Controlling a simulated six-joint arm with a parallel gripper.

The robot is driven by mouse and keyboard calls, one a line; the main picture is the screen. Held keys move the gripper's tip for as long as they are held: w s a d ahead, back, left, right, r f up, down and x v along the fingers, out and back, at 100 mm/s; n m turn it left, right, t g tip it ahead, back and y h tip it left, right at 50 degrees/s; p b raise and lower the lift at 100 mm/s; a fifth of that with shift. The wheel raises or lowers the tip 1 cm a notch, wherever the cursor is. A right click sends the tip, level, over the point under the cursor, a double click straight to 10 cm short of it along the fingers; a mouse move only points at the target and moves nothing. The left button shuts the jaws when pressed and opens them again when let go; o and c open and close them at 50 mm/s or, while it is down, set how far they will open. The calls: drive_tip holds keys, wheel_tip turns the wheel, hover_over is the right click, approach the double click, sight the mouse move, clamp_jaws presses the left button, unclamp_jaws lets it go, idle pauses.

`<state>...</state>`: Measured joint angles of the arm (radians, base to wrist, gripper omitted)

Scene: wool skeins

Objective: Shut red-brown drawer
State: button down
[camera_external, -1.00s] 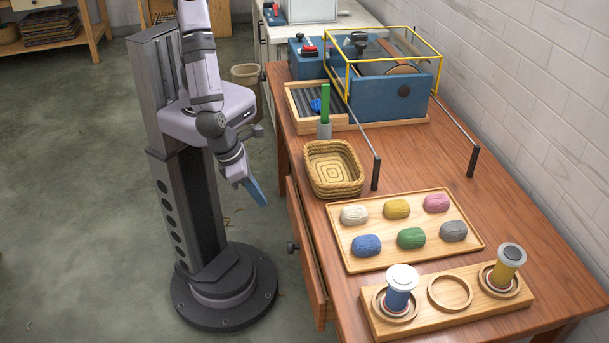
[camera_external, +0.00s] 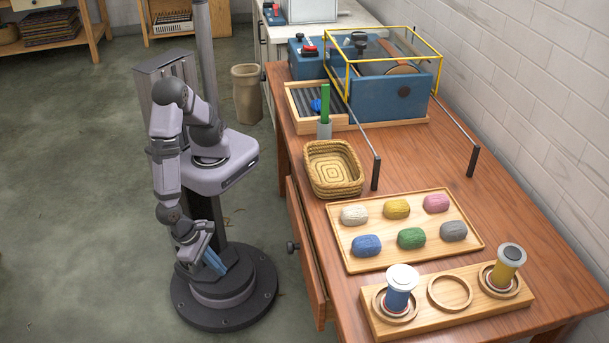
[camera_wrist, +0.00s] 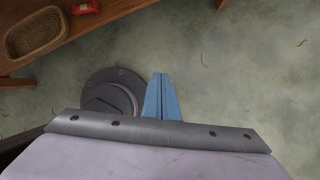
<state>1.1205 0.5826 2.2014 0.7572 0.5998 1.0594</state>
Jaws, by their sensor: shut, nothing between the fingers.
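The red-brown drawer (camera_external: 306,258) is in the table's left side in the external view. It stands partly pulled out, its front apart from the table edge, with a dark round knob (camera_external: 292,247) on it. My gripper (camera_external: 215,263) hangs low above my base, left of the drawer and apart from it. Its blue fingers are together with nothing between them, and they also show in the wrist view (camera_wrist: 161,98). The drawer's inside is mostly hidden from the external camera.
On the table are a woven basket (camera_external: 333,188), a tray (camera_external: 354,262) with several wool skeins, a wooden holder (camera_external: 428,323) with two spools, and a blue machine (camera_external: 390,95) in a yellow frame. A bin (camera_external: 247,95) stands on the floor. Floor between my gripper and the drawer is clear.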

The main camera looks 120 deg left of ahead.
sight(299, 231)
wheel_tip(299, 231, down, 8)
drive_tip(key=d+m+t+y+b, duration=0.1)
drive_tip(key=m+t+y+b, duration=0.15)
drive_tip(key=b, duration=0.35)
drive_tip(key=w+a+r+n+t+y, duration=0.2)
drive_tip(key=w+r+n+t+y, duration=0.1)
drive_tip(key=r, duration=0.7)
drive_tip(key=w+a+r+n+t+y, duration=0.2)
drive_tip(key=w+r+n+t+y, duration=0.1)
drive_tip(key=r, duration=0.7)
drive_tip(key=shift+r+n+t+y+p, duration=0.35)
drive_tip(key=shift+n+y, duration=0.3)
drive_tip(key=shift+n, duration=0.5)
drive_tip(key=shift+w+a, duration=0.1)
drive_tip(key=b+x, duration=0.2)
drive_tip(key=x, duration=1.1)
drive_tip(key=shift+w+a, duration=0.2)
drive_tip(key=shift+a, duration=0.05)
drive_tip(key=shift+w, duration=0.1)
